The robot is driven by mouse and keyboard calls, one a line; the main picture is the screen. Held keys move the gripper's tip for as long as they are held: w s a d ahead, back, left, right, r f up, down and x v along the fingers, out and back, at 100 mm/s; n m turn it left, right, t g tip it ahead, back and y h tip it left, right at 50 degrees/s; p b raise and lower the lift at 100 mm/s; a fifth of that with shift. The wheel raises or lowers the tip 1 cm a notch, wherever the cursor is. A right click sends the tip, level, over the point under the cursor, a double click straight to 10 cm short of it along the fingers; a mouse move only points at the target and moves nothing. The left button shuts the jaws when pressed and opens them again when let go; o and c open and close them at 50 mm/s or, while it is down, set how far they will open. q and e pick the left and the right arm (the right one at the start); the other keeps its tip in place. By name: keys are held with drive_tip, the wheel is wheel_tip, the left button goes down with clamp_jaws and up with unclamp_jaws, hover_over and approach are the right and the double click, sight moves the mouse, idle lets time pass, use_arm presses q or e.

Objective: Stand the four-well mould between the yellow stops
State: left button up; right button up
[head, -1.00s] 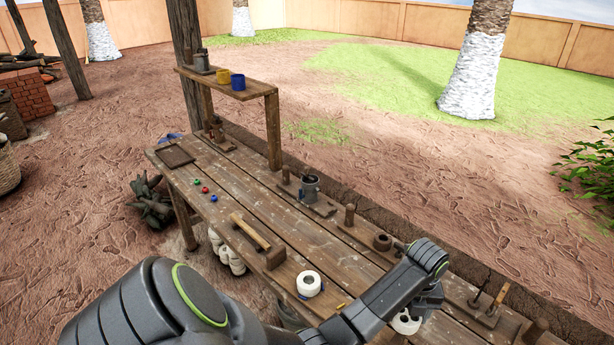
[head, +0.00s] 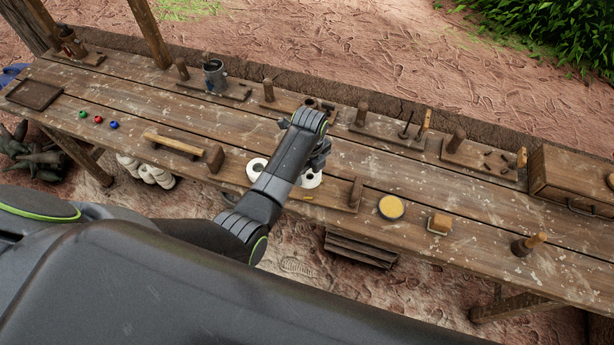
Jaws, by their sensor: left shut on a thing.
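My left gripper (head: 318,160) reaches in over the bench and points down. It is shut on a white, rounded piece with dark hollows, which I take to be the four-well mould (head: 310,181). The gripper and wrist hide much of it, so I cannot count its wells or tell whether it touches the wood. A small yellow piece (head: 307,197), perhaps one of the yellow stops, lies just in front of it; no second one shows clearly. Another white, round mould (head: 256,165) with one visible well stands to the left, partly behind my forearm. My right gripper is out of view.
A wooden-handled tool (head: 172,144) lies left. Boards with pegs line the back edge.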

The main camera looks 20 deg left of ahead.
sight(308, 178)
use_arm(q)
wheel_tip(308, 178, down, 3)
drive_tip(key=shift+a+f, duration=0.1)
drive_tip(key=shift+a, duration=0.05)
drive_tip(key=shift+f, duration=0.5)
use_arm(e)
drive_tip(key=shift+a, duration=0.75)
use_arm(q)
drive_tip(key=shift+f, duration=0.1)
drive_tip(key=o, duration=0.8)
drive_tip(key=shift+c, duration=0.2)
drive_tip(key=o, duration=0.4)
drive_tip(key=shift+c, duration=0.2)
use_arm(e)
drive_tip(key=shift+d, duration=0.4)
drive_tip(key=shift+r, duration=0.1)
